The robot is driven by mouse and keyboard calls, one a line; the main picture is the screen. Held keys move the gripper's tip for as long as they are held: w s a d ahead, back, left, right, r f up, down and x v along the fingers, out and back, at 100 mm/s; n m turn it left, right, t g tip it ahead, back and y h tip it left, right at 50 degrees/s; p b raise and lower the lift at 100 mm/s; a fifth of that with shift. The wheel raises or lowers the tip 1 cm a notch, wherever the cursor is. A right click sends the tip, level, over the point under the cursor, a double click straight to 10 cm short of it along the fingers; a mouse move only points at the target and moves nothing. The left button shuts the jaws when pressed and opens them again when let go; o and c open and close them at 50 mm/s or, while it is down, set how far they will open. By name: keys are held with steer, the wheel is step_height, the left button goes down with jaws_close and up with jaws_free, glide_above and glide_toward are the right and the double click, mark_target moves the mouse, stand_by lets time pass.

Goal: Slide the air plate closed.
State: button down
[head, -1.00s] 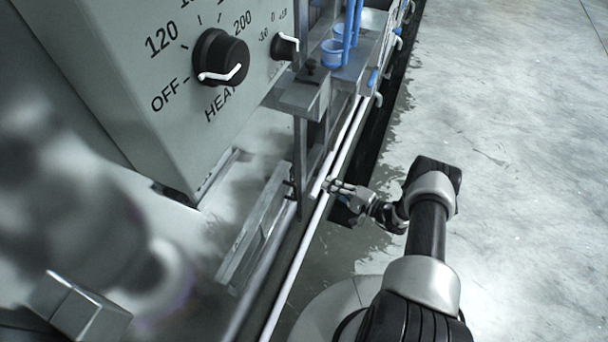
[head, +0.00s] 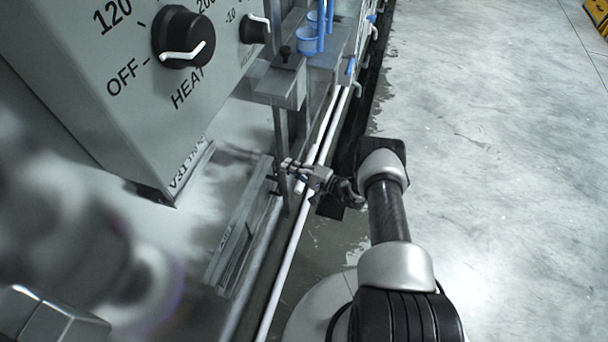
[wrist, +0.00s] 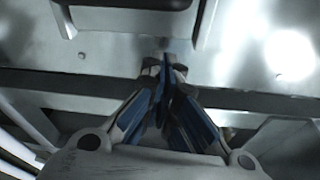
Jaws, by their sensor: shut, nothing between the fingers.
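The air plate (head: 232,240) looks like the long grey metal piece with small lettering, set low along the machine's side in the head view. I cannot tell how far it is slid. My gripper (head: 287,163) is at the upper end of this piece, beside a thin upright post. In the wrist view my gripper (wrist: 165,68) has its blue-sided fingers together with nothing between them. Whether the tips touch anything is unclear.
The grey heater box (head: 110,90) with its black HEAT knob (head: 183,38) overhangs at left. A metal bracket (head: 280,85) is above my gripper, with blue cups (head: 309,42) behind. White pipes (head: 290,245) run along the machine.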

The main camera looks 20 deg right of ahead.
steer(key=shift+s+a+r, duration=0.15)
steer(key=shift+s+a, duration=0.35)
steer(key=shift+s, duration=0.35)
steer(key=shift+s+a+r, duration=0.15)
steer(key=shift+s+a, duration=0.35)
steer(key=shift+s, duration=0.35)
